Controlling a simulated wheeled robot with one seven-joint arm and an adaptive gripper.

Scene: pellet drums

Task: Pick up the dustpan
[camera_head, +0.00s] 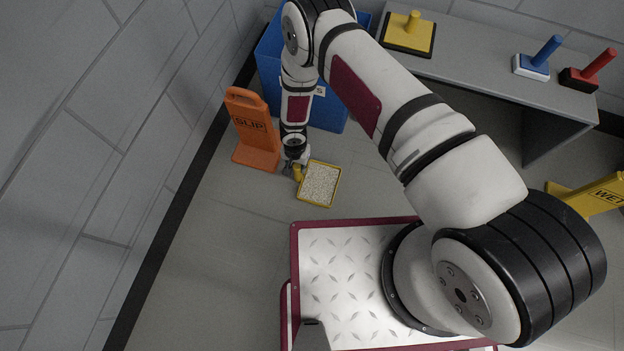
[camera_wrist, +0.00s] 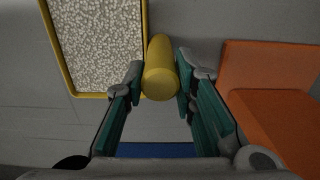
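The dustpan (camera_head: 320,184) lies on the floor, a shallow yellow-rimmed pan filled with pale pellets. In the wrist view its pan (camera_wrist: 100,45) is at the upper left and its thick yellow handle (camera_wrist: 161,75) points toward my gripper. My gripper (camera_wrist: 160,84) is open, with one finger on each side of the handle's end. The left finger is close to the handle; I cannot tell whether it touches. In the head view my gripper (camera_head: 293,166) is low by the handle, at the left of the pan, and partly hides it.
An orange slip sign (camera_head: 254,130) stands just left of my gripper. A blue bin (camera_head: 332,112) is behind my arm. A grey table (camera_head: 470,50) with yellow, blue and red-handled tools is at the back right. A yellow wet sign (camera_head: 588,199) is at the right.

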